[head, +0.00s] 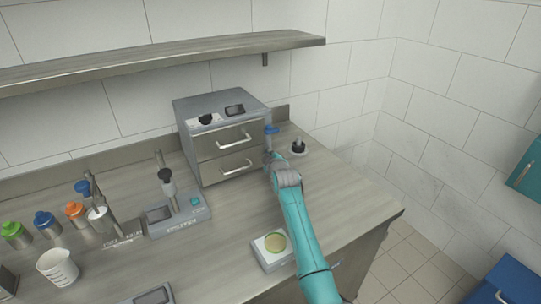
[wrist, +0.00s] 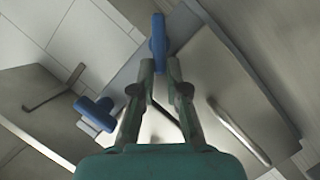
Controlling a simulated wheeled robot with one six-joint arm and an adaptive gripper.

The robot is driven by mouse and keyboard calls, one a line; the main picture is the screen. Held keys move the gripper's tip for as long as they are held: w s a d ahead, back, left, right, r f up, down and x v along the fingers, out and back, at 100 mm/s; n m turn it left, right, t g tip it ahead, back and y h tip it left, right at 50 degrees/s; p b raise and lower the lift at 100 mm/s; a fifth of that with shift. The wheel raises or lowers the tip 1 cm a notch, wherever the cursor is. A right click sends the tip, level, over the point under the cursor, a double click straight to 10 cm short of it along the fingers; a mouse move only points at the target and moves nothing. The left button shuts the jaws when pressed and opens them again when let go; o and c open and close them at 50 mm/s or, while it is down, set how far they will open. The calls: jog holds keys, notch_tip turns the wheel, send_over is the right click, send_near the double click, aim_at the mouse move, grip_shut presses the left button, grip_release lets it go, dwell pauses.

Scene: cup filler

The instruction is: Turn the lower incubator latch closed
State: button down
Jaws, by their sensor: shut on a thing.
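The incubator is a grey box (head: 215,112) with two stacked doors, each with a bar handle, on the counter against the back wall. Its upper blue latch (head: 271,130) shows at the right edge of the front, and also in the wrist view (wrist: 95,112), left of the fingers. My gripper (head: 270,157) is at the lower door's right edge and hides the lower latch in the head view. In the wrist view, my gripper (wrist: 159,66) is shut on the lower blue latch (wrist: 158,40) at the fingertips. That latch is slanted relative to the door handle (wrist: 240,132).
A small black-knobbed item (head: 298,147) stands just right of the incubator. A grey device (head: 178,218) is to its left, and a scale with a yellowish dish (head: 272,246) is in front. Capped bottles (head: 46,224) and a beaker (head: 57,267) are at left. A shelf (head: 150,62) runs above.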

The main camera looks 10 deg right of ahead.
jog(key=shift+a+f+n+h, duration=0.15)
jog(key=shift+n+h, duration=0.15)
jog(key=shift+n, duration=0.2)
jog(key=shift+t, duration=0.3)
jog(key=c, duration=1.2)
grip_release()
jog(key=shift+s, duration=0.1)
jog(key=v, duration=1.2)
